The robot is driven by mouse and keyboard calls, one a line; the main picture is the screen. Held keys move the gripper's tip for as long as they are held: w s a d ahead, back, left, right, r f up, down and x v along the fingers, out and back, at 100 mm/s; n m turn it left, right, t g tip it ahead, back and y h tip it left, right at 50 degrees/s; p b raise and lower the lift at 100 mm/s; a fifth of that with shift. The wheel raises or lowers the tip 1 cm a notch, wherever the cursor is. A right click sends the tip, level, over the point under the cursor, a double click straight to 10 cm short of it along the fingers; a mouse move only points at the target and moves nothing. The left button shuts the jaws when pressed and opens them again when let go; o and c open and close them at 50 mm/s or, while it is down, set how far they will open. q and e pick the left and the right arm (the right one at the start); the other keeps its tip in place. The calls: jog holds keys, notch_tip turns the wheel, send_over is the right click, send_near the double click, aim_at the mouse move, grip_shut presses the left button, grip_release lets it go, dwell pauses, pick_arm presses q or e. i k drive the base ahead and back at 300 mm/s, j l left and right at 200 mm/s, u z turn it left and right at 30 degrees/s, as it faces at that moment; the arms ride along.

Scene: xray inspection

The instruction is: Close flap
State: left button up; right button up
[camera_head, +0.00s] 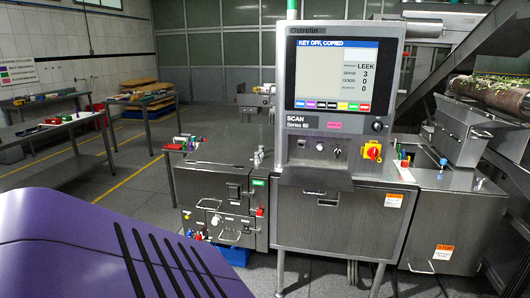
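The inspection machine (340,225) stands in the middle, with a lit screen (332,76) reading "KEY OFF, COPIED". A dark grey flap-like plate (314,179) juts out below its control panel. I cannot tell for sure whether this is the task's flap or how far it stands open. A steel side housing (215,190) with latches and handles is on the left. A steel cover (455,198) with a handle is on the right. Neither of my grippers is in view.
A yellow and red switch (372,151) sits on the panel's right side. Steel tables (52,160) with small items stand at the left. A conveyor (500,95) rises at the right. Grey floor with yellow lines is open between the tables and the machine.

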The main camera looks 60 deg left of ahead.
aim_at(303, 178)
jog(key=u, duration=1.5)
